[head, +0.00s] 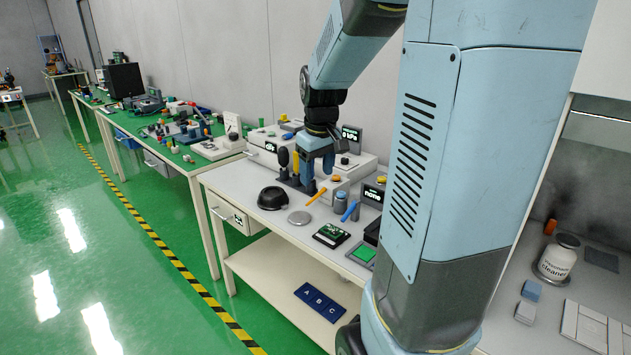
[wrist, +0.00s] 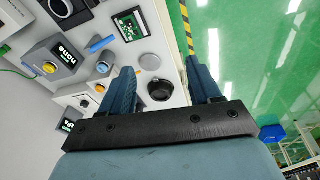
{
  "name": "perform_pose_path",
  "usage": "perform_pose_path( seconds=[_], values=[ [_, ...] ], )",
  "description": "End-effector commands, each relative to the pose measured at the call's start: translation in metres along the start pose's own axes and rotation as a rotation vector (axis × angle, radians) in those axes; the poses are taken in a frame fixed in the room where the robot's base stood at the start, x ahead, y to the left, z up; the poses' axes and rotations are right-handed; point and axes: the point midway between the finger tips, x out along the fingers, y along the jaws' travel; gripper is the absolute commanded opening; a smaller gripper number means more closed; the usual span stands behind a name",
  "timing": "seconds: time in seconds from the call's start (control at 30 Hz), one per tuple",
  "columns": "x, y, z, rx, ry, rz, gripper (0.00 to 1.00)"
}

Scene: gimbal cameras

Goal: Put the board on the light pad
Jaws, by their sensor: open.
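A small green circuit board (head: 331,235) lies near the front edge of the white bench; it also shows at the top of the wrist view (wrist: 131,24). A flat panel with a bright green face (head: 364,253) lies just right of the board, apart from it. It may be the light pad, but I cannot tell for sure. My gripper (head: 316,172) is open and empty above the bench, behind and left of the board. In the wrist view its two fingers (wrist: 160,72) are spread apart, with the board well beyond them.
A black bowl (head: 271,198), a grey disc (head: 299,217), an orange-handled tool (head: 315,197) and a blue tool (head: 348,211) lie around the board. Display boxes (head: 372,194) stand behind. The green floor at left is clear.

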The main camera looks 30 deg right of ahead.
Motion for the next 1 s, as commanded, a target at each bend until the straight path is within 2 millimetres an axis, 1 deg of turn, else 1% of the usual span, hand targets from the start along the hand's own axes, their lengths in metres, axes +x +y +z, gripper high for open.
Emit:
perform_pose_path(
  seconds=[0.03, 0.2, 0.37, 0.5, 0.6, 0.73, 0.77, 0.83, 1.0],
  values=[
    [-0.013, -0.010, 0.007, 0.009, 0.022, 0.006, 0.63],
    [-0.048, -0.040, 0.032, 0.055, 0.086, 0.017, 0.63],
    [-0.075, -0.066, 0.059, 0.098, 0.148, 0.020, 0.63],
    [-0.093, -0.086, 0.086, 0.138, 0.202, 0.016, 0.63],
    [-0.102, -0.099, 0.104, 0.164, 0.238, 0.011, 0.63],
    [-0.110, -0.111, 0.124, 0.192, 0.275, 0.002, 0.63],
    [-0.110, -0.113, 0.128, 0.198, 0.281, 0.000, 0.63],
    [-0.113, -0.123, 0.132, 0.207, 0.293, -0.003, 0.63],
    [-0.114, -0.128, 0.139, 0.218, 0.303, -0.007, 0.63]
  ],
)
